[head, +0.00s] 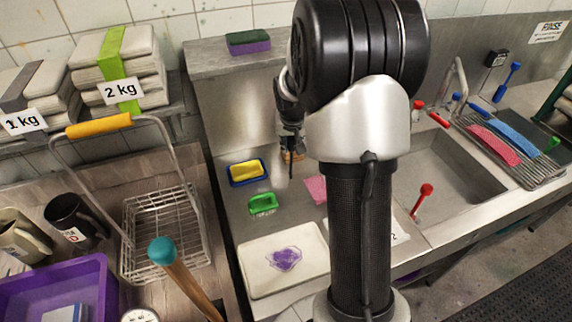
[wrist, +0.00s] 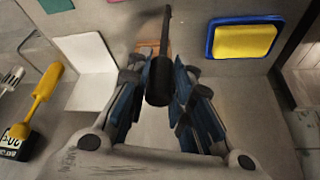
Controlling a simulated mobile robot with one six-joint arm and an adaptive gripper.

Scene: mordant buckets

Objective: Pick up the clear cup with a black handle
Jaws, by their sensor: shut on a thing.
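The black handle (wrist: 158,82) of the clear cup stands between the fingers of my gripper (wrist: 159,68) in the wrist view. My gripper is shut on this handle. The cup's clear body is hard to make out in the wrist view, beyond the handle's thin end. In the head view, my gripper (head: 291,138) hangs over the steel counter at the middle, left of my arm's column. A thin dark piece and a faint pale shape show just below it. I cannot tell whether the cup touches the counter.
A yellow sponge in a blue dish (head: 234,181) lies close to the left of my gripper. A green item (head: 262,204), a pink cloth (head: 316,189) and a white tray (head: 250,283) are nearer. The sink (head: 445,185) is at right. A wire basket (head: 165,228) stands at left.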

